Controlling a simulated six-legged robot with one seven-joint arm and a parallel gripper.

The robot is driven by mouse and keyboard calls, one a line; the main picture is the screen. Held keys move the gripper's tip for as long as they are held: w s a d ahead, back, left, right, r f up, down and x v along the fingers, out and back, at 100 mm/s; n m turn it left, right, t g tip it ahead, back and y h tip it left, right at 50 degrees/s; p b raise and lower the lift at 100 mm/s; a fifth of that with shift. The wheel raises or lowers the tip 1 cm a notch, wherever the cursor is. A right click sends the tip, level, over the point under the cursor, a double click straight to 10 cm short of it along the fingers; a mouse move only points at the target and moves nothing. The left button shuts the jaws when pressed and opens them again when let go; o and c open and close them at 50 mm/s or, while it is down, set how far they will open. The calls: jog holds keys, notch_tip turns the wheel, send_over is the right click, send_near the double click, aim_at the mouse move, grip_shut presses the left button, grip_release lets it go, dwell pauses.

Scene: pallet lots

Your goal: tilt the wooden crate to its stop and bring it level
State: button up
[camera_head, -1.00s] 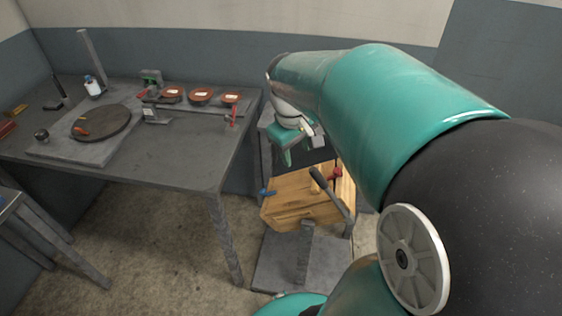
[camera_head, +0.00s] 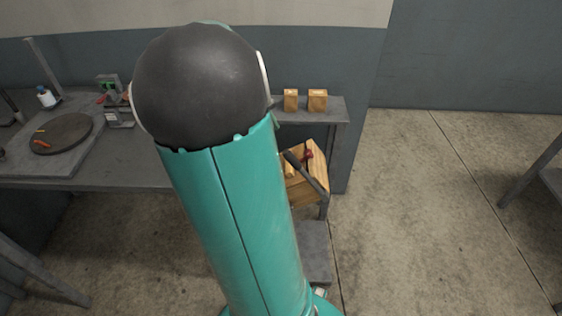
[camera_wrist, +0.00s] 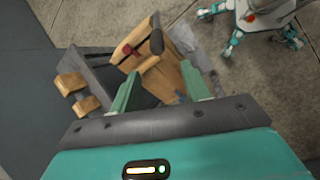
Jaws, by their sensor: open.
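The wooden crate (camera_head: 308,190) sits on a grey stand (camera_head: 314,250) right of my arm, which hides its left part. A dark bar handle (camera_head: 306,170) and a red part (camera_head: 308,155) are at its top. I cannot tell its exact tilt. In the wrist view the crate (camera_wrist: 162,80) lies beyond the fingers, with its dark handle (camera_wrist: 156,42) and red part (camera_wrist: 127,48) above them. A blue part (camera_wrist: 181,97) shows near the right finger. My gripper (camera_wrist: 160,92) is open with nothing held between its fingers; my arm hides it in the head view.
A grey shelf (camera_head: 335,112) behind the crate carries two small wooden blocks (camera_head: 317,99). The grey workbench (camera_head: 110,165) at left holds a dark round disc (camera_head: 62,134) and a bottle (camera_head: 46,97). Open floor (camera_head: 425,220) lies to the right.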

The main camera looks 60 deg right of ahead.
aim_at(292, 160)
jog(key=x, duration=1.4)
jog(key=shift+s+d+r, duration=0.1)
jog(key=shift+s+d, duration=0.05)
jog(key=shift+d, duration=0.15)
grip_shut()
